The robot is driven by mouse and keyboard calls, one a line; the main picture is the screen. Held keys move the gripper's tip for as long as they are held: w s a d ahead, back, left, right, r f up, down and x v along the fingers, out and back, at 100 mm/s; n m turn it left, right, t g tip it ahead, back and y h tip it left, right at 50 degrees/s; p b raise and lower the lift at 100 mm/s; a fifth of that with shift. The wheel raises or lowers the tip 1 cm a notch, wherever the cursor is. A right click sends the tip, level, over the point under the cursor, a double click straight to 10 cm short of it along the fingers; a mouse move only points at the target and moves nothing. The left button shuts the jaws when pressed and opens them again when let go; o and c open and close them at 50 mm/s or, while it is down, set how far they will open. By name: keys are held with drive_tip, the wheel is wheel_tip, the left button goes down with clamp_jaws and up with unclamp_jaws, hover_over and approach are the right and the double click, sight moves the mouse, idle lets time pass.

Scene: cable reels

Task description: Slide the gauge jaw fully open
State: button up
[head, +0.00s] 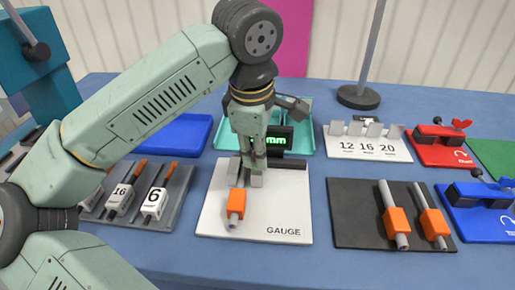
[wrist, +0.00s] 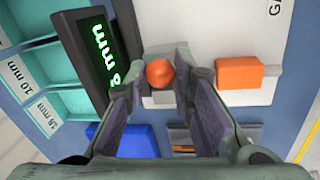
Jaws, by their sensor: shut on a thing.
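The gauge is a white plate (head: 285,215) marked GAUGE, with pale blocks (head: 257,180) and a dark bar (head: 291,163) at its back. A dark display (head: 275,140) with green "mm" digits stands behind it. It also shows in the wrist view (wrist: 105,55), its number partly cut off. My gripper (head: 247,165) is down at the pale blocks. A cable piece with an orange sleeve (head: 236,203) lies on the plate in front. My gripper hides part of the jaw.
A dark mat (head: 355,215) with two orange-sleeved cables lies to the right. A grey rack (head: 180,195) with numbered blocks stands to the left. Behind are a blue tray (head: 185,133), a teal tray (head: 225,137) and a white 12-16-20 stand (head: 370,148).

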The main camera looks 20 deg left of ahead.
clamp_jaws()
drive_tip(key=shift+d, duration=0.1)
drive_tip(key=shift+w+d+b, duration=0.25)
drive_tip(key=shift+d+b, duration=0.1)
drive_tip(key=shift+d, duration=0.4)
drive_tip(key=shift+w+d+b, duration=0.2)
drive_tip(key=shift+d+b, duration=0.15)
drive_tip(key=shift+d, duration=0.4)
drive_tip(key=o, duration=0.5)
unclamp_jaws()
drive_tip(key=shift+d, duration=0.15)
drive_tip(key=shift+o, duration=0.7)
drive_tip(key=shift+r, duration=0.1)
